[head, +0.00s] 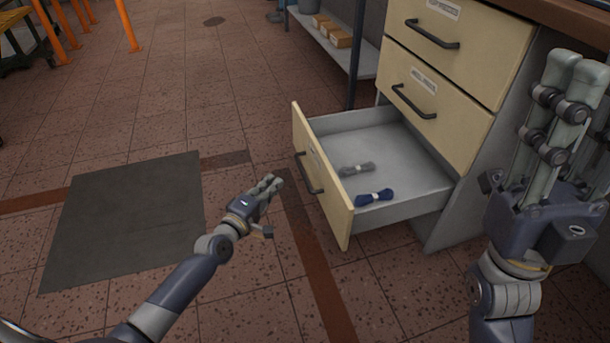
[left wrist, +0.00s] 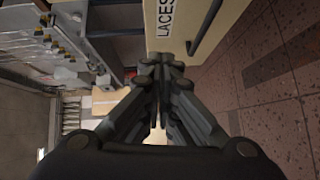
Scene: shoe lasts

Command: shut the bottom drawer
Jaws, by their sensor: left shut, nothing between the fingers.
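The bottom drawer (head: 322,187) is pulled out of the cream cabinet, with its front and dark handle (head: 309,173) facing left. My left gripper (head: 275,183) is shut and empty, just left of the drawer front and apart from it in the head view. In the left wrist view the closed fingers (left wrist: 160,72) point toward the cream drawer front (left wrist: 178,30), which has a label reading LACES and a dark handle (left wrist: 205,28). My right gripper (head: 572,65) is raised at the right, fingers pointing up; its opposing side is hidden.
A grey bundle (head: 357,169) and a dark blue bundle (head: 374,196) of laces lie in the drawer. The middle drawer (head: 425,95) and top drawer (head: 455,45) are shut. A shelf with small boxes (head: 341,39) stands behind. The floor left of the drawer is clear, with a dark mat (head: 125,220).

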